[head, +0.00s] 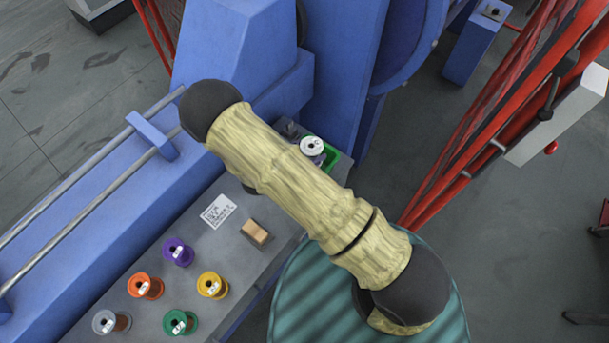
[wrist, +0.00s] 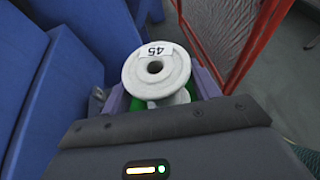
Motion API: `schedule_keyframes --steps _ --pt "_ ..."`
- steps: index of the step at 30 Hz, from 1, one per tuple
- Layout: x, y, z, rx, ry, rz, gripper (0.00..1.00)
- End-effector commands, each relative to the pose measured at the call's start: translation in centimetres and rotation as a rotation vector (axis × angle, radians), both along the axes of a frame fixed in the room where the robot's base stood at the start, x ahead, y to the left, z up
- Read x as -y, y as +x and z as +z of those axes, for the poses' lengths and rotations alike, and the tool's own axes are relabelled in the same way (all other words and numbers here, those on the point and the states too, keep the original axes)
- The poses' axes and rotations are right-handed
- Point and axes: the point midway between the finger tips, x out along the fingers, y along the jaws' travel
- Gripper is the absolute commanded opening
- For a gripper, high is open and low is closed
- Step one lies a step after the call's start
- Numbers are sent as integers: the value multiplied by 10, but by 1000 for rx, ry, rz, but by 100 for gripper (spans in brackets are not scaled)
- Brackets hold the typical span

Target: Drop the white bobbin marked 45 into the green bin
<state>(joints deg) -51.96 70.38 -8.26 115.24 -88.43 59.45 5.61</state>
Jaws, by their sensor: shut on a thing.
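The white bobbin marked 45 (wrist: 155,68) is upright in the wrist view, between the two purple fingers of my gripper (wrist: 163,92). My gripper is shut on it. The same bobbin (head: 312,146) shows in the head view just past my arm, over the green bin (head: 332,156). In the wrist view a patch of the green bin (wrist: 137,117) shows below the bobbin. Most of the bin is hidden by my arm and the bobbin. I cannot tell how high the bobbin is above the bin floor.
On the grey table, an orange bobbin (head: 145,286), purple bobbin (head: 178,251), yellow bobbin (head: 212,285), green bobbin (head: 180,322) and grey bobbin (head: 111,322) stand near a label sheet (head: 218,211) and wooden block (head: 256,233). Blue machine housing (head: 238,50) and red fencing (head: 480,130) flank the bin.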

Motion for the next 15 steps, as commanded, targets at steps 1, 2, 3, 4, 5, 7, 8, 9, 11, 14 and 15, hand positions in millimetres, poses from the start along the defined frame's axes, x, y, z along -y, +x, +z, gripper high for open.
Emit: schedule_keyframes --steps 1,2,3,4,5,7,8,9,11,14,15 --pt "0 0 0 0 0 0 15" --pt "0 0 0 0 0 0 15" --pt "0 0 0 0 0 0 65" --pt "0 0 0 0 0 1 71" --pt "0 0 0 0 0 1 77" --pt "0 0 0 0 0 1 86" --pt "-1 0 0 0 0 1 86" --pt "-1 0 0 0 0 1 86" --pt "-1 0 0 0 0 2 86" --pt "-1 0 0 0 0 1 86" --pt "-1 -1 0 0 0 2 86"
